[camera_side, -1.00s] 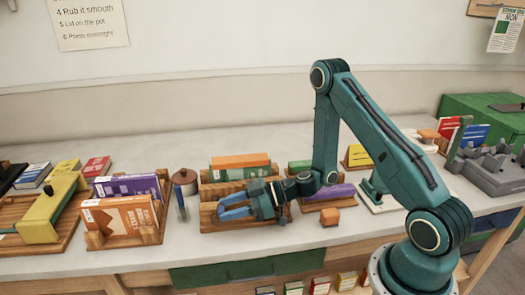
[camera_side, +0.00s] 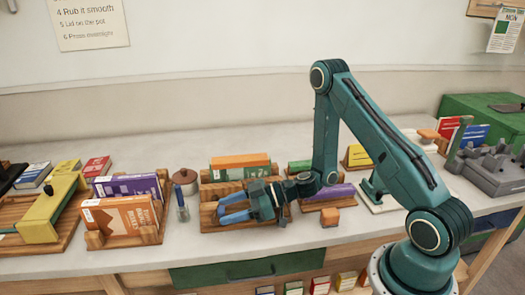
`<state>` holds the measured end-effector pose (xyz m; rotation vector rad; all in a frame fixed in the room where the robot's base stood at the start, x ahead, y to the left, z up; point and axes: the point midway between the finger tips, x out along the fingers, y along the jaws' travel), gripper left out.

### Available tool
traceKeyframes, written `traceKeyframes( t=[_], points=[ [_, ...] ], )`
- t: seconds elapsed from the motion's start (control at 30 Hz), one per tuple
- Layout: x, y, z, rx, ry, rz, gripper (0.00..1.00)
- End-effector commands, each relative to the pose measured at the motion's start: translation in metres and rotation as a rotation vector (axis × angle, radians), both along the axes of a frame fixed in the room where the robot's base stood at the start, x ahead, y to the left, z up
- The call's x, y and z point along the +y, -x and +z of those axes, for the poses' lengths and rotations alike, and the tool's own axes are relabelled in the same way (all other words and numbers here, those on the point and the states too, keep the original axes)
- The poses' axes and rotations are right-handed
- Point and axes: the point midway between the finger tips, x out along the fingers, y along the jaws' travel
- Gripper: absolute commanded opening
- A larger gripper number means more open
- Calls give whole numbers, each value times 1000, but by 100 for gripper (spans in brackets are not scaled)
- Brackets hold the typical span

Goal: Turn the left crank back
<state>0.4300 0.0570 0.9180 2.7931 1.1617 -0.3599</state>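I cannot make out a crank for certain in the side view. A grey metal device (camera_side: 490,170) with upright parts stands at the far right, but its details are too small to tell whether a crank is on it. My gripper (camera_side: 219,211) is low over a wooden book rack (camera_side: 207,184) in the middle of the table, pointing left. Its two blue fingers are apart, with nothing seen between them. The gripper hides part of the rack.
A wooden rack with an orange book (camera_side: 123,217) and a purple book (camera_side: 125,185) stands left of my gripper. Between them are a brown lidded pot (camera_side: 185,178) and a small blue tool (camera_side: 182,206). A yellow press-like piece (camera_side: 48,210) is far left. An orange block (camera_side: 330,217) lies right.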

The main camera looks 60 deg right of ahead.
Motion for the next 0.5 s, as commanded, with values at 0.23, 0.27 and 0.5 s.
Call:
traceKeyframes(
  t=[0.23, 0.27, 0.5],
  points=[
    [-5, 3, 2, -1, 1, -3, 53],
    [-6, 4, 2, -1, 1, -3, 53],
    [-21, 18, 7, 0, 0, -6, 53]
  ],
)
